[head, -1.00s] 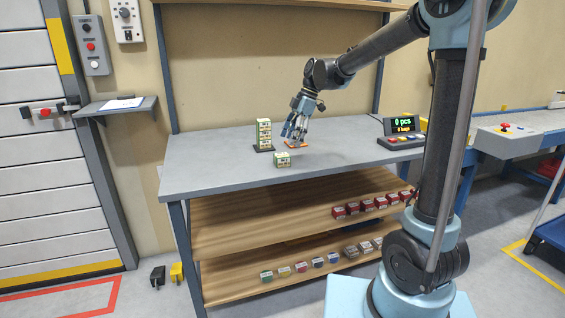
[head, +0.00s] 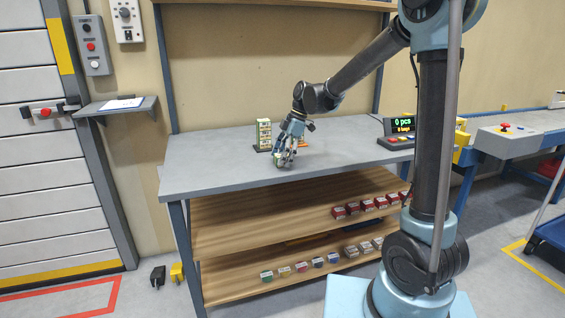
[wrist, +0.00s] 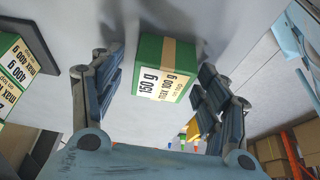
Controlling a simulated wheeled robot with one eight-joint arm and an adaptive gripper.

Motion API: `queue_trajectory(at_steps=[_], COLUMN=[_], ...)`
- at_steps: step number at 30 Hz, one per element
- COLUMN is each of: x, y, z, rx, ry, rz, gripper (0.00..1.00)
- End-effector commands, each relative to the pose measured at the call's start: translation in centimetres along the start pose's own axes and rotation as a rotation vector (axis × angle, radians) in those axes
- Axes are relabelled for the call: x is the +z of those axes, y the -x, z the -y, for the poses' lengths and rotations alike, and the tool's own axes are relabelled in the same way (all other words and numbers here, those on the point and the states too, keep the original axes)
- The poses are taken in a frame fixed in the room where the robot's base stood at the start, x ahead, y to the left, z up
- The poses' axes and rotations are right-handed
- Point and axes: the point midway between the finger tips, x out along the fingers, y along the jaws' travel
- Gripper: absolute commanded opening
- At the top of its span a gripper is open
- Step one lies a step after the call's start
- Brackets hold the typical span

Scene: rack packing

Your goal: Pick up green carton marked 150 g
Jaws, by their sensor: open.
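The green carton marked 150 g (wrist: 166,68) sits on the grey table, between the spread fingers of my gripper (wrist: 160,95) in the wrist view. Its label reads 150 g and max 100 g on top, and a tan strip runs over it. In the head view my gripper (head: 285,158) is low over the table near its front edge and mostly hides the carton. The fingers are open, with gaps showing on both sides of the carton.
A stack of cartons (head: 264,133) stands on a dark plate just behind and left of my gripper; cartons marked max 400 g (wrist: 12,70) show at the wrist view's left edge. A counter display (head: 402,126) stands at the table's right. The table's left part (head: 205,160) is clear.

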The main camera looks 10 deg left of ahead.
Motion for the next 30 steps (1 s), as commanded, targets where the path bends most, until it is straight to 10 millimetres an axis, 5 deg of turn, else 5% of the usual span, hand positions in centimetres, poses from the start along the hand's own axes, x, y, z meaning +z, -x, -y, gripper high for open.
queue_trajectory(at_steps=[2,9,20,30], x=[0.0,0.0,-0.1,-2.0], y=[0.0,0.0,0.3,4.8], z=[0.0,0.0,0.0,0.0], rx=[0.0,0.0,0.0,0.0], ry=[0.0,0.0,0.0,0.0], rz=[0.0,0.0,0.0,0.0], gripper=[0.68,0.17,0.17,0.17])
